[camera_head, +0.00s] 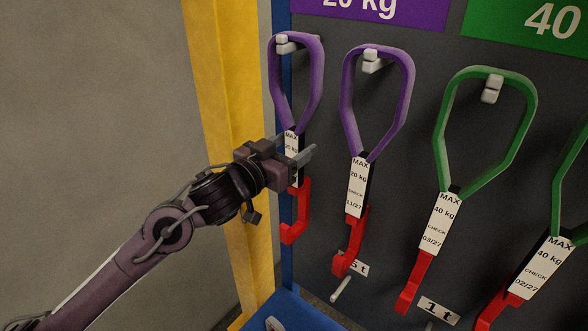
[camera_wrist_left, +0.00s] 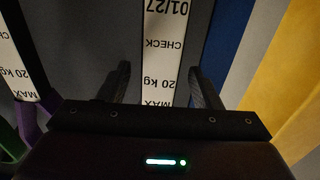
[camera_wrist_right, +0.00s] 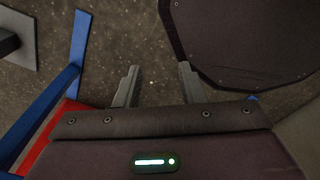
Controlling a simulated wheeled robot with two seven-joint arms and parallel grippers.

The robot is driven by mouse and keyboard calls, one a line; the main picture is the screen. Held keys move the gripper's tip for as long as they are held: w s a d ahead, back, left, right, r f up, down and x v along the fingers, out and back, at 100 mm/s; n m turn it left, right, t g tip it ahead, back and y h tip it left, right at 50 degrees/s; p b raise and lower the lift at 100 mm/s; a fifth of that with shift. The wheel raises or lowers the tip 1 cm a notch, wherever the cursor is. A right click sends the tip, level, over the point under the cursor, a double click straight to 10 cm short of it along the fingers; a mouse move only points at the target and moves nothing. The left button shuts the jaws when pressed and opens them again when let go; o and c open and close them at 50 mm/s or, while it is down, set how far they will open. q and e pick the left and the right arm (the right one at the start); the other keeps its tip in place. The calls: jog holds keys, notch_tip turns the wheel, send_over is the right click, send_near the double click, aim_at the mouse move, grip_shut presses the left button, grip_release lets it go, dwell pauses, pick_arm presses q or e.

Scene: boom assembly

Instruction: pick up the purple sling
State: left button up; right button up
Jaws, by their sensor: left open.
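Two purple slings hang on a dark panel in the head view, each with a white label and red hook. The left purple sling (camera_head: 319,75) hangs from a pale peg near the blue edge. My left gripper (camera_head: 299,148) is at its label, which it partly covers. In the left wrist view the open fingers (camera_wrist_left: 158,75) stand on either side of the label (camera_wrist_left: 165,45), with gaps visible. The second purple sling (camera_head: 407,80) hangs just right of it. My right gripper (camera_wrist_right: 155,80) is open and empty in the right wrist view, above a dark speckled floor.
Green slings (camera_head: 530,95) hang further right. A purple 20 kg sign (camera_head: 400,10) and a green 40 sign (camera_head: 540,30) are above. A yellow post (camera_head: 222,80) and blue upright (camera_head: 281,15) border the panel on the left. A small rod (camera_head: 341,288) sticks out below.

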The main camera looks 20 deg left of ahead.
pick_arm(q)
jog(key=shift+x, duration=1.2)
jog(key=shift+w+d, duration=0.2)
jog(key=shift+a, duration=0.1)
jog(key=shift+c, duration=0.7)
jog(key=c, duration=0.5)
grip_shut()
pick_arm(e)
jog(key=shift+w+a+r, duration=0.5)
jog(key=shift+w+r, duration=0.1)
jog(key=shift+w, duration=0.1)
